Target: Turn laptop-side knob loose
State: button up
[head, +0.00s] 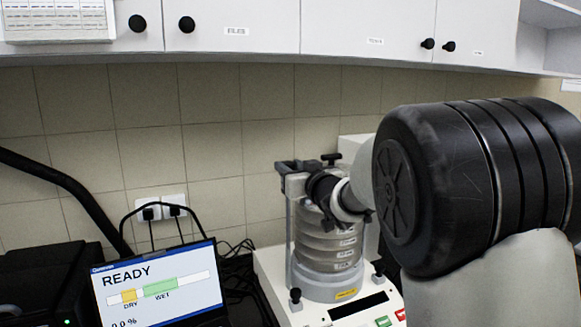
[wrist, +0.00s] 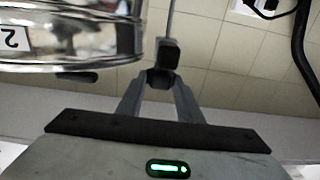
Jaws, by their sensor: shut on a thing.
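The laptop-side knob (wrist: 166,52) is black and sits at the end of a thin metal rod in the wrist view. My gripper (wrist: 160,80) is shut on it, with the two grey fingers meeting at the knob. In the head view my gripper (head: 290,170) is at the top left of the sieve stack (head: 330,245), over the left rod, and hides most of that knob. The other black top knob (head: 331,157) shows to the right, partly behind my arm.
The laptop (head: 155,285) at the left reads READY. White cabinets (head: 240,25) hang above. The shaker base (head: 320,312) has small black knobs and coloured buttons. In the wrist view a shiny sieve ring (wrist: 70,35) is close beside the fingers. Cables lie behind the laptop.

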jog(key=o, duration=1)
jog(key=shift+o, duration=0.2)
jog(key=shift+s, duration=0.1)
jog(key=b+v, duration=0.2)
jog(key=v, duration=1.5)
jog(key=shift+s, duration=0.15)
jog(key=s+d+f+m+g+h+p, duration=0.1)
jog(key=s+d+f+m+g+h, duration=0.4)
jog(key=s+d+h, duration=0.4)
jog(key=s+f+g, duration=0.3)
jog(key=s+f, duration=0.1)
jog(key=s, duration=0.5)
jog(key=s+a+f+g+y+p, duration=0.1)
jog(key=s+f, duration=0.3)
jog(key=s, duration=0.5)
jog(key=shift+a+f+g+y, duration=0.3)
jog(key=shift+f+g, duration=0.05)
jog(key=shift+g, duration=0.55)
